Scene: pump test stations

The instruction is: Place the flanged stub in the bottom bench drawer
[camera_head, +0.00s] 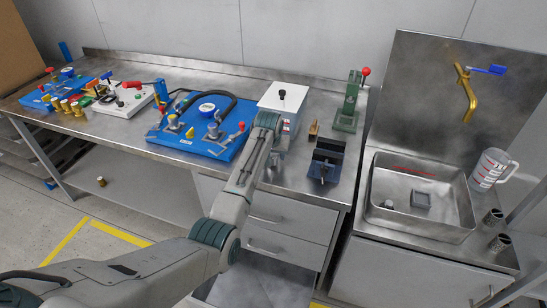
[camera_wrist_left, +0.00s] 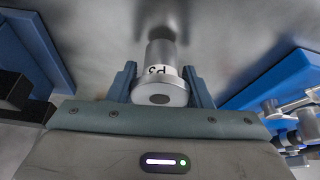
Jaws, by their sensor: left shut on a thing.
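The flanged stub (camera_wrist_left: 160,82) is a grey metal cylinder with a wider round flange and a label with dark characters, which reads upside down. In the left wrist view it sits between the two blue-grey fingers of my left gripper (camera_wrist_left: 160,88), which is shut on it. In the head view my left gripper (camera_head: 275,160) is over the bench top, between the blue pump board and the dark blue vise; the stub is hardly visible there. The bottom bench drawer (camera_head: 240,287) appears pulled out low under two shut drawer fronts, partly behind my arm. My right gripper is not in view.
The blue pump board (camera_head: 180,142) lies left of my gripper, the dark blue vise (camera_head: 326,160) right of it. A white box (camera_head: 285,98) and a green press (camera_head: 347,112) stand behind. A sink (camera_head: 418,225) is at right. The floor shows yellow lines.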

